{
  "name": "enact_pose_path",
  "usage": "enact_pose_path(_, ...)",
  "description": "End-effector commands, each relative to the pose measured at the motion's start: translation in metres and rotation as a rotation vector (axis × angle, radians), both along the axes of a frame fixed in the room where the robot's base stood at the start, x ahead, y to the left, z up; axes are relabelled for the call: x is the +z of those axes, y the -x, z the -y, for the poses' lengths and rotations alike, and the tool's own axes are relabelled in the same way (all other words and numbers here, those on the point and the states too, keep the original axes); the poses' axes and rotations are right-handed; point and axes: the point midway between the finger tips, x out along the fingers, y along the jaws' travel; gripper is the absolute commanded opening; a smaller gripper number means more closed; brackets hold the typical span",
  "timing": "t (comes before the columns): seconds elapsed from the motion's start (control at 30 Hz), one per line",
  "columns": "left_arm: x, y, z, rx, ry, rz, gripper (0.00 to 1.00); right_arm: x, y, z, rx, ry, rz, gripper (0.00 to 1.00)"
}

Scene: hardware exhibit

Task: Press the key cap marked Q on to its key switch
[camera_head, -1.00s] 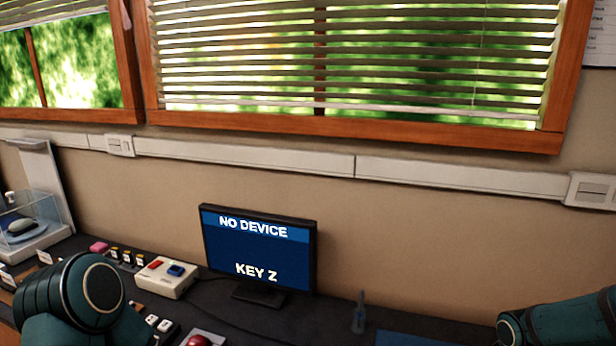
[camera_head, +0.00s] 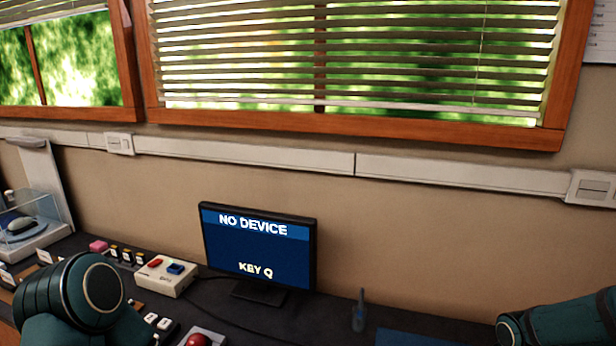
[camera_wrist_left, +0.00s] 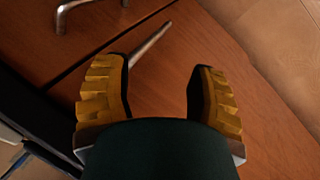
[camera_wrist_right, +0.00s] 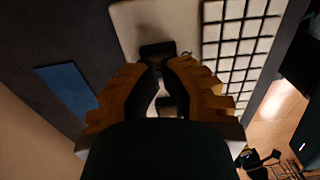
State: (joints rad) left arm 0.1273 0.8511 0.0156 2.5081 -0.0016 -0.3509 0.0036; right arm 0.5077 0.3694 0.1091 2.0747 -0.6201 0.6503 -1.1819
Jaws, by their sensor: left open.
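The monitor (camera_head: 258,247) reads "NO DEVICE" and "KEY Q". Two white key caps (camera_head: 158,321) sit on a dark block at the lower left of the head view; their marks are too small to read. In the right wrist view, my right gripper (camera_wrist_right: 160,66) has its fingertips close together over a pale board, at a dark block (camera_wrist_right: 157,49). Whether they hold anything is unclear. No Q cap or its switch can be made out. My left gripper (camera_wrist_left: 160,75) is open and empty above a brown wooden surface with a metal handle.
In the right wrist view a white key grid (camera_wrist_right: 238,45) lies right of the gripper and a blue mat (camera_wrist_right: 66,88) left. A button box (camera_head: 167,275), a red dome (camera_head: 198,340) and a glass case (camera_head: 30,218) stand on the left of the counter.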

Motion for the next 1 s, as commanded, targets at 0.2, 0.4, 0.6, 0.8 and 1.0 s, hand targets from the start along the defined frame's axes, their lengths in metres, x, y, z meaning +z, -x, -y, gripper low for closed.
enact_pose_path(0.2,0.006,-0.004,-0.001,0.002,-0.002,0.009,0.57,0.007,0.000,0.000,0.000,0.000,0.000,0.00)
enact_pose_path(0.4,0.017,-0.002,0.000,0.001,0.000,0.004,0.57,0.018,0.000,0.000,-0.001,0.000,0.000,0.00)
enact_pose_path(0.6,0.027,0.000,0.000,0.000,0.000,-0.001,0.57,0.029,0.000,0.000,-0.001,0.000,0.000,0.00)
enact_pose_path(0.8,0.037,0.002,0.000,0.000,0.001,-0.004,0.57,0.040,0.000,0.000,0.000,0.000,0.000,0.00)
enact_pose_path(1.0,0.047,0.003,0.000,-0.001,0.001,-0.007,0.57,0.051,0.000,0.000,0.000,0.000,0.000,0.00)
